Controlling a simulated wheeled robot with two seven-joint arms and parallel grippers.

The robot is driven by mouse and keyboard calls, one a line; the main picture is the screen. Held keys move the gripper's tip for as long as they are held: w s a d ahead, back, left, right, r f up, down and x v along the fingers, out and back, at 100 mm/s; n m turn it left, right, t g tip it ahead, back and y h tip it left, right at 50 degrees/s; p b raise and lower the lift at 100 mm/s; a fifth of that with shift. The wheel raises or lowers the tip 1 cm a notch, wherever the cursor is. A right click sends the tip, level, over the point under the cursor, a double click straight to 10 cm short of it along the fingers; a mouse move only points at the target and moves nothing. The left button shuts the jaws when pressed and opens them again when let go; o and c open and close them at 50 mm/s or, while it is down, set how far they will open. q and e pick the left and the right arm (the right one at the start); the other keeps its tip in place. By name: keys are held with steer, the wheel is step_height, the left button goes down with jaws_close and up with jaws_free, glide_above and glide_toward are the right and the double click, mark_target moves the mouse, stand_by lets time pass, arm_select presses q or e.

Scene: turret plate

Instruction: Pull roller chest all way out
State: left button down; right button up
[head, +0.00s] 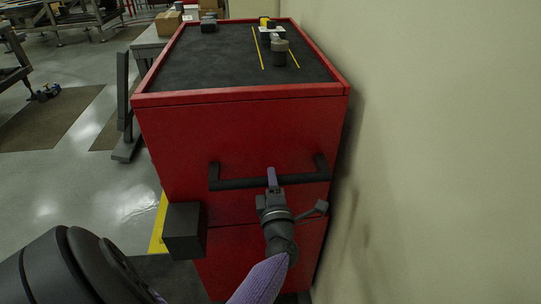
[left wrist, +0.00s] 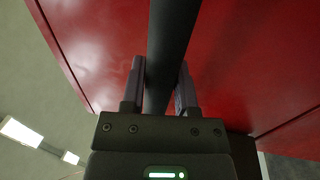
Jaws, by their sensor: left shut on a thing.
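The red roller chest (head: 235,128) stands in front of me with a black top (head: 232,58). A black bar handle (head: 236,183) runs across its front. My left gripper (head: 272,177) is at the middle of the handle and shut on it. In the left wrist view the handle (left wrist: 171,45) passes between the two fingers of the left gripper (left wrist: 160,85), with the red chest front (left wrist: 245,60) behind. My right gripper is not in view.
A pale wall (head: 430,130) is close along the chest's right side. A dark box (head: 184,231) is at the chest's lower left front. Small parts (head: 279,52) stand on the chest top. Open grey floor (head: 60,200) lies to the left, with tables farther back.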

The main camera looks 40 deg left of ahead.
arm_select(q)
steer(key=shift+w+r+y, duration=0.15)
steer(key=shift+r+y, duration=0.15)
steer(key=shift+r, duration=0.3)
stand_by(0.3)
steer(key=shift+c, duration=2)
jaws_free()
steer(key=shift+d, duration=0.15)
steer(key=shift+o, duration=0.2)
steer(key=shift+f, duration=0.15)
steer(key=shift+d, duration=0.15)
